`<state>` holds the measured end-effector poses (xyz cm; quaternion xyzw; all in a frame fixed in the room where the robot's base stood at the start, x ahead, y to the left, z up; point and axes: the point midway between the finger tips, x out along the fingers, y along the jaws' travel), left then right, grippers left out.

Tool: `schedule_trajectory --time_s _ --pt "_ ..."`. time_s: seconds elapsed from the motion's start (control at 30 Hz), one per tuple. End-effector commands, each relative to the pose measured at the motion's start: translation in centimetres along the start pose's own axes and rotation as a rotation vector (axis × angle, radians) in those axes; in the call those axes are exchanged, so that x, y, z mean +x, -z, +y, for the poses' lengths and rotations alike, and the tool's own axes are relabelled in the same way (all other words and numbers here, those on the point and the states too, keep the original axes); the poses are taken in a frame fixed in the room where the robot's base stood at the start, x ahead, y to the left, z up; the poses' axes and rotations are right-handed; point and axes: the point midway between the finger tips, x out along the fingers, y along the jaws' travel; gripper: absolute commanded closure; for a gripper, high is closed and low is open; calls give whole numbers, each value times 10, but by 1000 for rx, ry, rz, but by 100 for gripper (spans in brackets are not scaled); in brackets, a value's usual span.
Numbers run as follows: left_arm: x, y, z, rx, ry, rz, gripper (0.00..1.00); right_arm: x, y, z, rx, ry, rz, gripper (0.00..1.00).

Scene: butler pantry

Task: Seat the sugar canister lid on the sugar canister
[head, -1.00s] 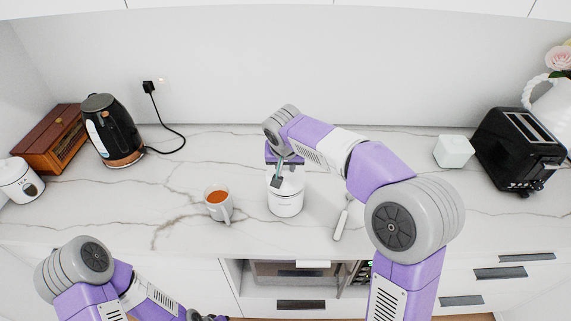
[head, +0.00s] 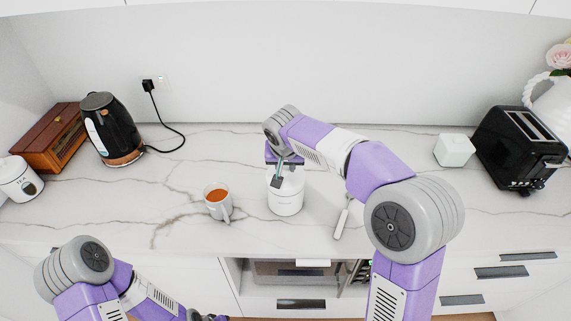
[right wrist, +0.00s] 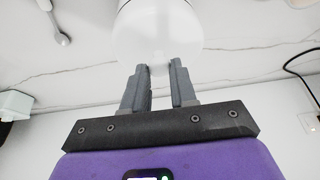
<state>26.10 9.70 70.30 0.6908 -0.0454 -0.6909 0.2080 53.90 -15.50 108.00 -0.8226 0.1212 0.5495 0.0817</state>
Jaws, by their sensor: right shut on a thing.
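The white sugar canister (head: 286,203) stands upright on the marble counter, near the middle of the head view. My right gripper (head: 277,181) is at the canister's top. In the right wrist view, my right gripper (right wrist: 160,72) is shut on the small knob of the white sugar canister lid (right wrist: 160,38). The lid is over the canister's mouth, its disc facing the wrist camera. White on white hides the seam, so I cannot tell whether it rests flush or sits slightly above. My left gripper (head: 206,317) barely shows at the bottom edge, and its jaws are unclear.
A mug of orange-brown drink (head: 217,204) stands just left of the canister, and a utensil (head: 342,219) lies to its right. A black kettle (head: 110,130), a wooden box (head: 50,140), a white cube (head: 454,150) and a toaster (head: 518,150) stand farther out.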

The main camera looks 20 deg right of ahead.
Motion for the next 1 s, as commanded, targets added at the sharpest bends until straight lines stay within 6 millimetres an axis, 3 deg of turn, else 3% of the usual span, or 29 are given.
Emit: schedule_trajectory --time_s 0.1,0.13,0.3,0.5,0.67,1.0 --pt "0 0 0 0 0 0 57 0 0 0 0 0 1 100" --pt "0 0 0 0 0 0 57 0 0 0 0 0 1 69" --pt "0 0 0 0 0 0 57 0 0 0 0 0 0 43" --pt "0 0 0 0 0 0 57 0 0 0 0 0 0 43" --pt "0 0 0 0 0 0 57 0 0 0 0 0 0 19" --pt "-1 0 0 0 0 0 57 -2 1 0 0 0 0 18"
